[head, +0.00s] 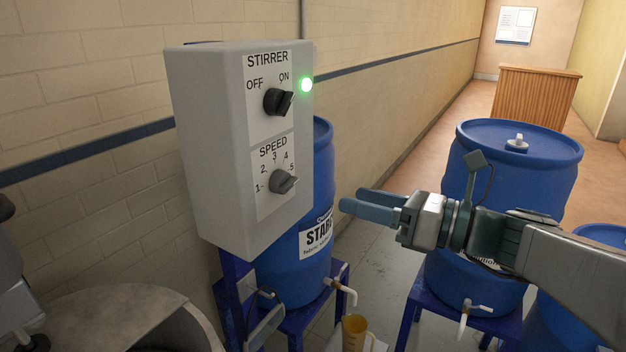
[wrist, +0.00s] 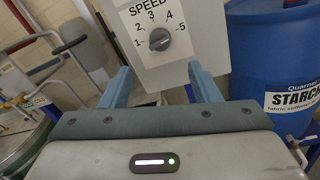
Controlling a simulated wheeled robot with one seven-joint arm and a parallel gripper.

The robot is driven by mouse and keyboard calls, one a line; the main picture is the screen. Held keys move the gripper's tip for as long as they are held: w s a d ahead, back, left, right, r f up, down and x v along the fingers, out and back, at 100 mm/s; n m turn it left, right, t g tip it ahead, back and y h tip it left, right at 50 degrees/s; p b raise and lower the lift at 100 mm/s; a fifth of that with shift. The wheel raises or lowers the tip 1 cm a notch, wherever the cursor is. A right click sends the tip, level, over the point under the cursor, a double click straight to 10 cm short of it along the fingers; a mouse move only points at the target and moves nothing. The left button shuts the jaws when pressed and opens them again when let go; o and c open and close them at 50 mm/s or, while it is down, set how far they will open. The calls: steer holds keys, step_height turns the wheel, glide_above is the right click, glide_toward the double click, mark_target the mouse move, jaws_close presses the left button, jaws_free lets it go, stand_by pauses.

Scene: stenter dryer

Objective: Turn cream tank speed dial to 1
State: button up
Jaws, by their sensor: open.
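The speed dial (head: 282,181) is a dark grey knob on the lower front of a light grey control box, under a SPEED label with marks 1 to 5. In the wrist view the dial (wrist: 160,40) sits ahead of the fingertips, roughly centred between them. Its bar lies roughly sideways in the head view, but I cannot tell which number it points to. My gripper (head: 352,199) is open and empty, to the right of the box and apart from the dial. Its two blue fingers (wrist: 159,78) point toward the panel.
Above the dial, the stirrer knob (head: 278,102) points toward ON beside a lit green lamp (head: 306,85). A blue starch drum (head: 300,265) stands behind the box. Another blue drum (head: 515,155) is behind my arm. A round metal tank (head: 95,300) is at lower left.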

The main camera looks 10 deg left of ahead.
mark_target(292, 184)
steer(key=p+x, duration=0.1)
steer(key=x, duration=1)
steer(key=shift+w+a+f, duration=0.1)
steer(key=shift+a, duration=0.25)
steer(key=shift+c, duration=0.4)
steer(key=c, duration=0.9)
